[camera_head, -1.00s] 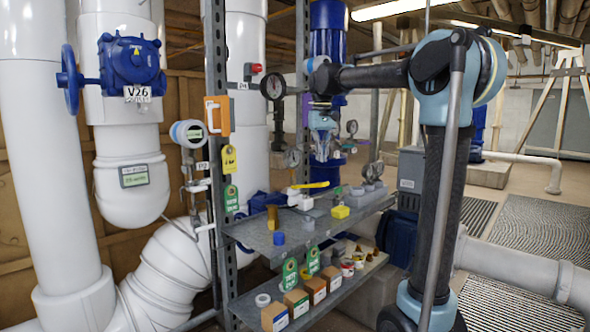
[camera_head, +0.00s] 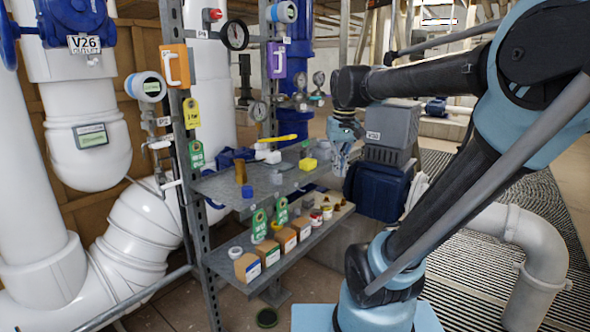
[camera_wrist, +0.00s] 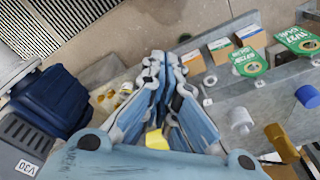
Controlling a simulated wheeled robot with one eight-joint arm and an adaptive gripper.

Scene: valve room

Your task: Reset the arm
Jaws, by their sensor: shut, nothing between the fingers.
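My gripper (camera_wrist: 163,95) is shut and empty in the wrist view, its blue fingers together and pointing down over the shelf area. In the head view my gripper (camera_head: 341,160) hangs at the right end of the metal shelf, in front of the grey motor box. My arm reaches in from the right with its forearm nearly level. I cannot tell from the head view how high the fingertips are above the shelf.
The upper shelf (camera_head: 222,190) holds a yellow block (camera_head: 309,164), a blue cap (camera_head: 248,191) and a yellow-handled valve (camera_head: 277,139). A blue motor (camera_head: 377,188) is close right of my gripper. White pipes fill the left.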

